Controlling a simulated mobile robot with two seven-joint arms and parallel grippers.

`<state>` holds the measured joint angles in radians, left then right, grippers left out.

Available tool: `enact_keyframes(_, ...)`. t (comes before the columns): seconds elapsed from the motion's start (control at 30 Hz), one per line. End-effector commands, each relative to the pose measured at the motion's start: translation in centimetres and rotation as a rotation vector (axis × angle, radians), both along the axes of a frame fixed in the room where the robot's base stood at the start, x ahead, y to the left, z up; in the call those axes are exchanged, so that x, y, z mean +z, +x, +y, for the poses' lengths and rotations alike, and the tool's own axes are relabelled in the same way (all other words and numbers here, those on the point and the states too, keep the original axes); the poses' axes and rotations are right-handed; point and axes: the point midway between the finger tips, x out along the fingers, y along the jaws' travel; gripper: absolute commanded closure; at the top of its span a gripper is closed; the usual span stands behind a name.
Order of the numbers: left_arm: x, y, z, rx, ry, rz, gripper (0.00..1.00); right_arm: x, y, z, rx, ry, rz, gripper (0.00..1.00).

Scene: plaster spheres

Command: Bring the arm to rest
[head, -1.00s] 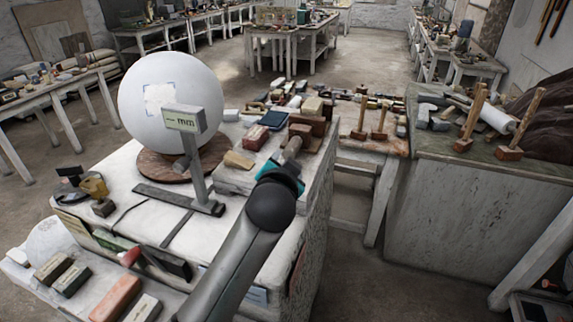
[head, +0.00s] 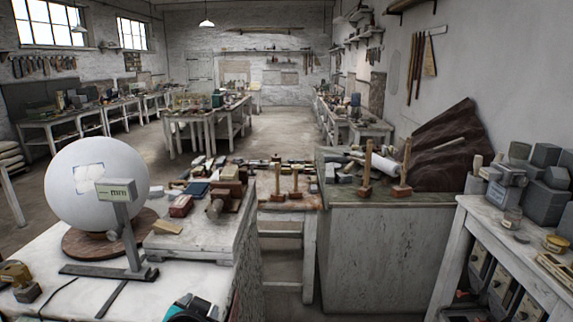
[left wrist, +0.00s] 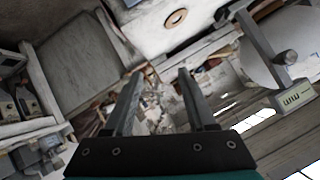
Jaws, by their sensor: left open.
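In the head view, a teal and dark part of my left arm (head: 190,309) shows at the bottom edge, in front of the white workbench; its fingers are not visible there. In the left wrist view my left gripper (left wrist: 157,72) has its two fingers apart with nothing between them. The white plaster sphere (head: 82,195) sits on a round brown turntable (head: 85,243) on the bench. A grey gauge (head: 117,190) with an "mm" display stands in front of it. The sphere (left wrist: 262,50) and gauge (left wrist: 290,100) also show at the right of the left wrist view, apart from the fingers. My right gripper is out of view.
Wooden blocks and small boxes crowd the raised slab (head: 195,240) on the bench. A stone-sided cabinet (head: 370,255) with mallets stands to the right, and a shelved table (head: 520,240) at far right.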

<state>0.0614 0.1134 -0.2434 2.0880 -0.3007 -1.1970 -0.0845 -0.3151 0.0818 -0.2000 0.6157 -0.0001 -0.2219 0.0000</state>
Motion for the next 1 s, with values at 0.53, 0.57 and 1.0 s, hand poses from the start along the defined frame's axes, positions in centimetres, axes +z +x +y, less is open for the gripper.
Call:
enact_keyframes(0.53, -11.0, -21.1, -0.2, 0.090, -0.257, 0.542, 0.44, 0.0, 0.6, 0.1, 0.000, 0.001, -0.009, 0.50)
enact_keyframes(0.57, -11.1, -22.0, -0.2, 0.094, -0.264, 0.563, 0.44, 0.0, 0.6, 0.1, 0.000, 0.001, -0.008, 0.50)
enact_keyframes(1.0, -20.1, -25.7, -0.6, 0.115, -0.303, 0.702, 0.44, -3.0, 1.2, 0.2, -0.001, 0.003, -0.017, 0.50)
